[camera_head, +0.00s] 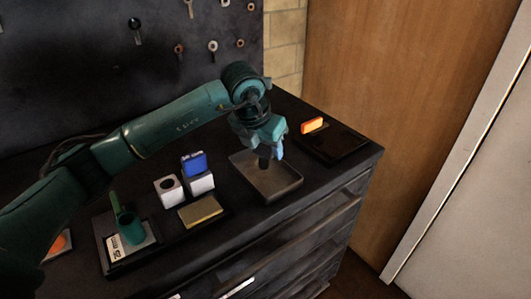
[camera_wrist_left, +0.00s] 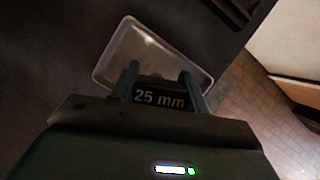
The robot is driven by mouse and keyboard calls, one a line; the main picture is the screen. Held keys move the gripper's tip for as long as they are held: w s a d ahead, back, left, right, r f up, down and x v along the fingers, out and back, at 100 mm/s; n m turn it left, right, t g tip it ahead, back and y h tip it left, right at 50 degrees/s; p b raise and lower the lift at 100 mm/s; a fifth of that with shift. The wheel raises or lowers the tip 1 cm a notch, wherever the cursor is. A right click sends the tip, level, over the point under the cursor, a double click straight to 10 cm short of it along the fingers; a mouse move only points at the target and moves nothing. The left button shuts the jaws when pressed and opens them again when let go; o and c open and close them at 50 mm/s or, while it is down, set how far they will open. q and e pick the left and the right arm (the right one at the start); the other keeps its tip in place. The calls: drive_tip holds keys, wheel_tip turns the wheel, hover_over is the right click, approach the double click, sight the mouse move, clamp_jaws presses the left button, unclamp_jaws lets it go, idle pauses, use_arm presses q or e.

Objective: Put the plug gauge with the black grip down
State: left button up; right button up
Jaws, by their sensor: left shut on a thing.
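The plug gauge with the black grip (camera_head: 264,163) is between the fingers of my left gripper (camera_head: 268,148), above or just inside a shallow grey tray (camera_head: 290,187). In the left wrist view its dark grip (camera_wrist_left: 160,98) reads "25 mm", with a finger of my left gripper (camera_wrist_left: 160,85) shut on each side. The tray (camera_wrist_left: 120,48) lies beyond the fingertips there. The gauge's lower end is hard to see, and I cannot tell whether it touches the tray floor. My right gripper is not in view.
A white block with a hole (camera_head: 168,190), a blue-topped piece (camera_head: 194,164) in another white block, and a brass-coloured block (camera_head: 201,211) stand left of the tray. A green cylinder (camera_head: 130,229) stands further left. An orange piece (camera_head: 312,125) lies by a dark tray (camera_head: 345,146) at right.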

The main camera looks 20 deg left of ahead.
use_arm(q)
drive_tip(key=shift+f, duration=1.15)
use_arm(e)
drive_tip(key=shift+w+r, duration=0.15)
use_arm(q)
drive_tip(key=o, duration=0.7)
drive_tip(key=shift+f, duration=0.2)
drive_tip(key=o, duration=0.5)
drive_tip(key=shift+r, duration=0.1)
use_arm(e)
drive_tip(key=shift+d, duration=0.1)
use_arm(q)
drive_tip(key=shift+r, duration=0.25)
drive_tip(key=b+v, duration=0.1)
drive_tip(key=v, duration=1)
drive_tip(key=shift+r, duration=0.35)
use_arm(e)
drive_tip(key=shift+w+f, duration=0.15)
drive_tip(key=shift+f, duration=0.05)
